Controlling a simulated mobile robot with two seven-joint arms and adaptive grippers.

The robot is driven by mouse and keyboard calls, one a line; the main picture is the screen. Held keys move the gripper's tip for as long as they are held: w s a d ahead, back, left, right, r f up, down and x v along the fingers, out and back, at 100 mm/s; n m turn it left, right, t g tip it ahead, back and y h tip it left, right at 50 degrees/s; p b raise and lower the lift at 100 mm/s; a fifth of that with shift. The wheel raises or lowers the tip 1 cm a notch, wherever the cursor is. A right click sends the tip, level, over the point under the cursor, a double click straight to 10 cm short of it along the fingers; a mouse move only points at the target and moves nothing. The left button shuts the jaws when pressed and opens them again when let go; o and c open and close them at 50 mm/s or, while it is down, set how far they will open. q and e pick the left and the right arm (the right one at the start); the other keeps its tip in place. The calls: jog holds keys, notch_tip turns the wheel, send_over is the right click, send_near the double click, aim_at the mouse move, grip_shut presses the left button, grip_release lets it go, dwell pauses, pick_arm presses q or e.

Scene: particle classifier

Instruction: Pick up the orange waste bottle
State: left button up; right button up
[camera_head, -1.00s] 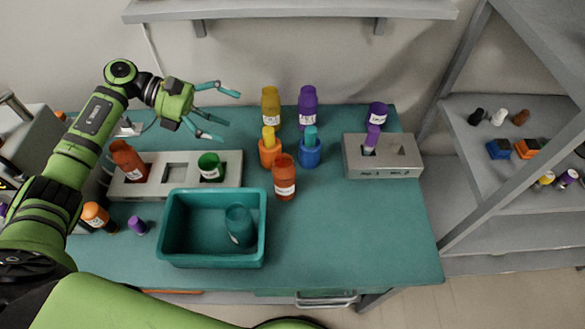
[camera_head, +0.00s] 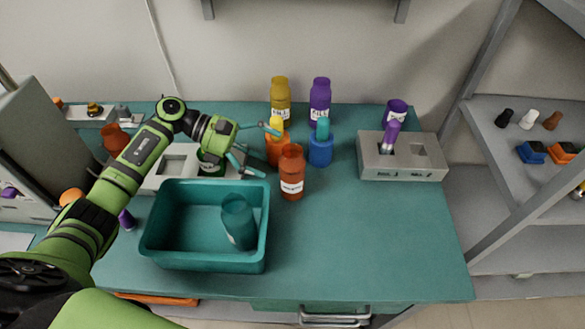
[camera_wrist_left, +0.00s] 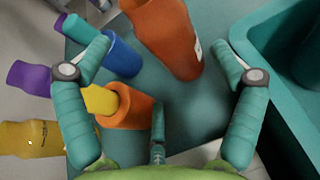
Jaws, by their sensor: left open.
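The orange waste bottle (camera_head: 292,172), with a white label, stands upright on the teal table, just right of the teal bin. It also shows in the left wrist view (camera_wrist_left: 167,38), ahead of and between the fingers. My left gripper (camera_head: 268,152) is open and empty, just left of the bottle, with its fingers pointing toward it. In the wrist view the open fingers (camera_wrist_left: 163,62) show a gap to the bottle. I cannot tell the exact distance. My right gripper is not in view.
An orange cup with a yellow piece (camera_head: 274,150) and a blue cup (camera_head: 320,150) stand close behind the bottle. Yellow (camera_head: 280,98) and purple (camera_head: 319,100) bottles stand behind. The table's front right is clear.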

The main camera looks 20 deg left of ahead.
aim_at(286, 165)
pick_arm(q)
jog(key=p+x, duration=0.3)
jog(key=x, duration=0.2)
jog(key=shift+d+f, duration=0.3)
jog(key=shift+f, duration=0.05)
jog(key=c, duration=1)
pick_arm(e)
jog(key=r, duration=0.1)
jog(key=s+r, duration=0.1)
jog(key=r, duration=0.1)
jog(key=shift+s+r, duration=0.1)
